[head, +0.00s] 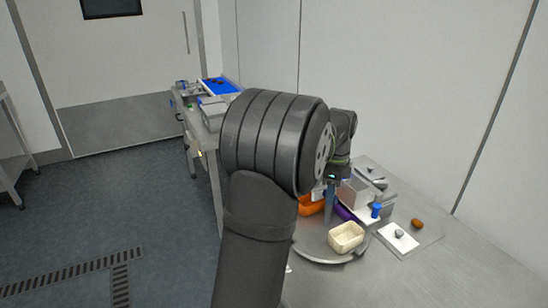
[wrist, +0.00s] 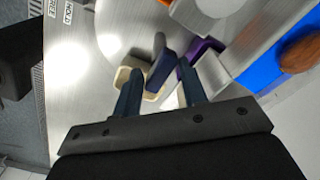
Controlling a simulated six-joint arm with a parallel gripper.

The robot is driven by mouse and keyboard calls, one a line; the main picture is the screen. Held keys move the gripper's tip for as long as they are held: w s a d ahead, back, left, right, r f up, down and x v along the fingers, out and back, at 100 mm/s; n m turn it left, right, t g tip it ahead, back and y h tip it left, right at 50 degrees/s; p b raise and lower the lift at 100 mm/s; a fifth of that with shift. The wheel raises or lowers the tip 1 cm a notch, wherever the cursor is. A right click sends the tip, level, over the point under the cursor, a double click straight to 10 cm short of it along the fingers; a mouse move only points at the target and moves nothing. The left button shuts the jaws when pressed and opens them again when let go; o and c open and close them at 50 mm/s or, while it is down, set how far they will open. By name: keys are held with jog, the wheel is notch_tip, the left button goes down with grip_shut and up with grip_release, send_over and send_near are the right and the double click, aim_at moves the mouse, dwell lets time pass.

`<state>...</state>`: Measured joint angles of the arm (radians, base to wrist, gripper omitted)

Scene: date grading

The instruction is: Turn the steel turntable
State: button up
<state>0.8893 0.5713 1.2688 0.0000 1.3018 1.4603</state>
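The steel turntable (head: 312,246) is a round grey disc on the metal bench, partly hidden by my arm in the head view. In the wrist view its bare shiny surface (wrist: 115,22) shows at upper left. A cream tray (head: 346,236) sits on it; in the wrist view the tray (wrist: 150,92) is partly behind my left finger. My gripper (wrist: 160,68) points down over the turntable, its two dark fingers apart. A dark blue-grey block (wrist: 162,72) with a small upright part shows between the fingers, with no clear contact. A purple piece (wrist: 203,48) lies beyond the right finger.
An orange container (head: 311,205) stands near my gripper. To the right are a metal box (head: 356,191), a blue-capped item (head: 376,211), a white plate (head: 405,246) and a brown date (head: 417,224). The bench's front right is clear. Another bench with a blue tray (head: 221,86) stands behind.

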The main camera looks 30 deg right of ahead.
jog(key=r+m, duration=0.1)
jog(key=r, duration=0.1)
jog(key=r+m, duration=0.1)
jog(key=r, duration=0.2)
jog(key=r+m, duration=0.1)
jog(key=r, duration=0.2)
jog(key=shift+w+d+r+m, duration=0.1)
jog(key=shift+w+d+m, duration=0.2)
jog(key=shift+d+m, duration=0.1)
notch_tip(320, 180, up, 9)
jog(key=m, duration=0.5)
jog(key=f, duration=1.7)
jog(key=shift+s+a+f, duration=0.15)
jog(key=shift+s+a, duration=0.15)
jog(key=shift+a, duration=0.1)
jog(key=shift+c, duration=0.2)
